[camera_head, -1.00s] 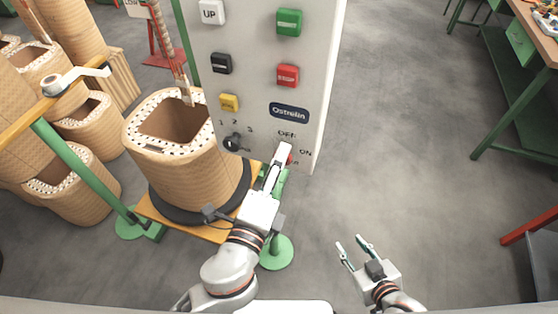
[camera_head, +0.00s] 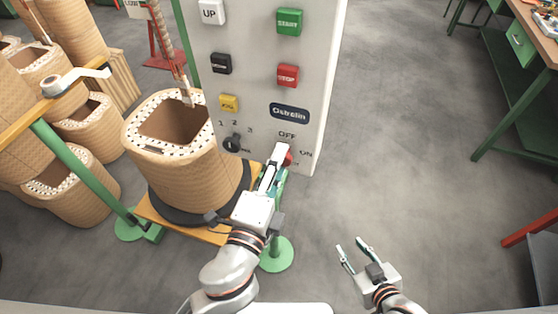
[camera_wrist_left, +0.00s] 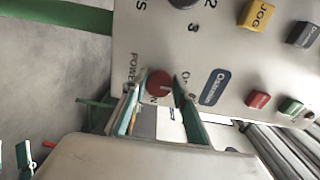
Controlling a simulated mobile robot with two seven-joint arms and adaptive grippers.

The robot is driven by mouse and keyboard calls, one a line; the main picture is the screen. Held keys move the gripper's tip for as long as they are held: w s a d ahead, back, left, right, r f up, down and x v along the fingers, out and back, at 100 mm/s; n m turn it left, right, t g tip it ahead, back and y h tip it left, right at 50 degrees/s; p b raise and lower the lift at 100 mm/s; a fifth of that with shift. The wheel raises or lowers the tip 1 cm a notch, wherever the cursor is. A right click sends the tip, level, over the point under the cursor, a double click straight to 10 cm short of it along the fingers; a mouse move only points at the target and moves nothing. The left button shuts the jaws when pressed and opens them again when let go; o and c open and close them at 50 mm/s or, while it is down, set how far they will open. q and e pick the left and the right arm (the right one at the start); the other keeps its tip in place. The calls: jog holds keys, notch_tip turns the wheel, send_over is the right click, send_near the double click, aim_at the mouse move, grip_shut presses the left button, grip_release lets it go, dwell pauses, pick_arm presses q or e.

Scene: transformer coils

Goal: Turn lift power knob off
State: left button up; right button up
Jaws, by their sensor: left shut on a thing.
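The red power knob (camera_head: 287,158) sits low on the grey control panel (camera_head: 310,70), below the OFF label (camera_head: 287,134) and left of the ON label (camera_head: 306,153). In the left wrist view the knob (camera_wrist_left: 160,83) lies between the two fingertips of my left gripper (camera_wrist_left: 160,95), which is shut on it. In the head view my left gripper (camera_head: 280,157) partly hides the knob. The knob's exact pointing is hard to read. My right gripper (camera_head: 355,248) is open and empty above the floor.
The panel also carries a black selector (camera_head: 232,143), a yellow button (camera_head: 229,103), a red STOP button (camera_head: 288,75) and a green START button (camera_head: 289,22). A large coil (camera_head: 190,165) stands left of my left arm.

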pick_arm(q)
jog(key=o, duration=1.1)
jog(key=v, duration=1.2)
